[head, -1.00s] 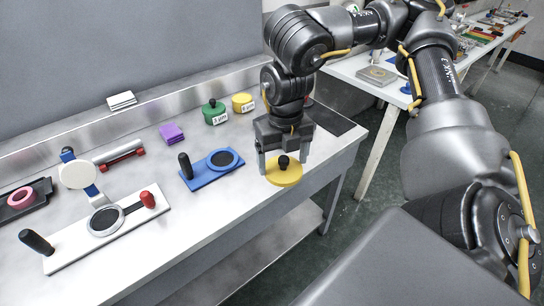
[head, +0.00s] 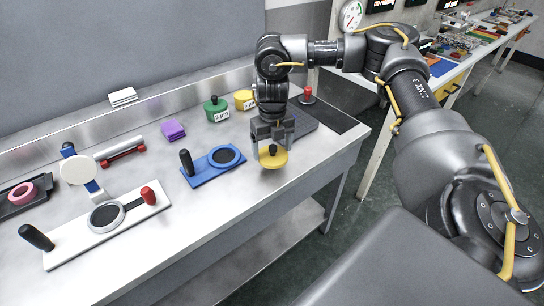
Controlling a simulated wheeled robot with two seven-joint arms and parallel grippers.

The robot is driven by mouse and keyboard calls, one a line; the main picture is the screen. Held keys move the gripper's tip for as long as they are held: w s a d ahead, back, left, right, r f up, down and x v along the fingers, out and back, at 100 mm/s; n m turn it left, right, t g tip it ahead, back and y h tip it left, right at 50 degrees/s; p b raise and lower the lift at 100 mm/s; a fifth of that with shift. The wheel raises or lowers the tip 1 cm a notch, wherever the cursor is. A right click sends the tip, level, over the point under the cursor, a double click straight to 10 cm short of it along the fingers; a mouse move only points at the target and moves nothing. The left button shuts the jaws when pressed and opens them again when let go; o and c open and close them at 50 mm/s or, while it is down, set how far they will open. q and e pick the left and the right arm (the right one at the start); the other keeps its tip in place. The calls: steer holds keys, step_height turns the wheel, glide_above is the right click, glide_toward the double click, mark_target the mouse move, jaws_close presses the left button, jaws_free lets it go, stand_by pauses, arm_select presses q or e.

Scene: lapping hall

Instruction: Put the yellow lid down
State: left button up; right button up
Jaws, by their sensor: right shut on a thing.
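The yellow lid (head: 274,160) is a round disc with a black knob. My right gripper (head: 272,148) points down above the front right part of the steel bench (head: 215,225) and is shut on the lid's knob. The lid hangs below the fingers near the bench's front edge. I cannot tell whether its underside touches the bench. My left gripper is not in view.
A blue fixture (head: 199,172) with a black handle lies left of the lid. Behind stand a green jar (head: 212,114), a yellow jar (head: 242,101) and a purple stack (head: 174,130). A dark plate (head: 303,125) lies behind right. A white fixture (head: 70,254) lies at left.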

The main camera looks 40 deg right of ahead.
mark_target(272, 155)
steer(key=shift+w+f, duration=0.15)
steer(key=shift+f, duration=0.05)
steer(key=shift+w+d+f, duration=0.1)
steer(key=shift+f, duration=0.1)
step_height(272, 155, down, 3)
steer(key=shift+w+d+f+b, duration=0.1)
steer(key=shift+b, duration=0.25)
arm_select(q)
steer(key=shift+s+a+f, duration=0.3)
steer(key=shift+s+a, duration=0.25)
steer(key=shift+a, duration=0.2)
